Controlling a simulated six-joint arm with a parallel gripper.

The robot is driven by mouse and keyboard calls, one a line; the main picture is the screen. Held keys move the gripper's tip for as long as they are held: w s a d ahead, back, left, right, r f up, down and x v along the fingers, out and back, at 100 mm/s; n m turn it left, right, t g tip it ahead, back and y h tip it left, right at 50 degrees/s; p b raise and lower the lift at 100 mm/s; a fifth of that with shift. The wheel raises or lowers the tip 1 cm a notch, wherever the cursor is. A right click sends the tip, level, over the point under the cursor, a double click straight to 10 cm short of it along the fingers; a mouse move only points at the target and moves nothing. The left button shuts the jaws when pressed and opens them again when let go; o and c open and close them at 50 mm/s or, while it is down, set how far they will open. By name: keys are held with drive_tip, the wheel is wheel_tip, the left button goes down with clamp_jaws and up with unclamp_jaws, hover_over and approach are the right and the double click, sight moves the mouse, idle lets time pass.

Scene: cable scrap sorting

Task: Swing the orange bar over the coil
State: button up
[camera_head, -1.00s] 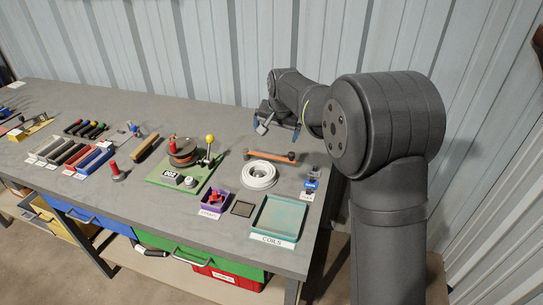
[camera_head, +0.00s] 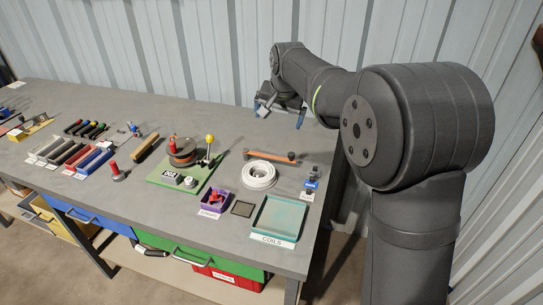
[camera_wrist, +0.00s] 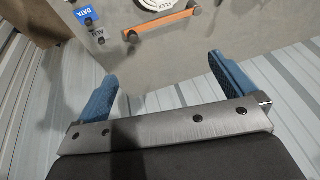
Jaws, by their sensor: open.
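The orange bar (camera_head: 270,156) lies on the bench just behind the white coil (camera_head: 259,175), with a dark knob at each end. It does not cross the coil's middle. In the wrist view the orange bar (camera_wrist: 161,24) is near the top, and part of the coil (camera_wrist: 153,4) shows beyond it, cut by the frame edge. My gripper (camera_head: 282,115) is open and empty, above the bench's back edge, behind the bar and apart from it. Its two blue fingers (camera_wrist: 164,85) are wide apart in the wrist view.
A teal tray (camera_head: 256,232) marked COILS stands in front of the coil. A purple bin (camera_head: 216,211) and a green board (camera_head: 163,184) with a reel and yellow-knobbed lever are to the left. A small blue item (camera_head: 311,184) stands right of the coil. The corrugated wall is close behind.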

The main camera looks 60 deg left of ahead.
drive_tip(key=shift+v, duration=1.2)
drive_tip(key=shift+c, duration=0.2)
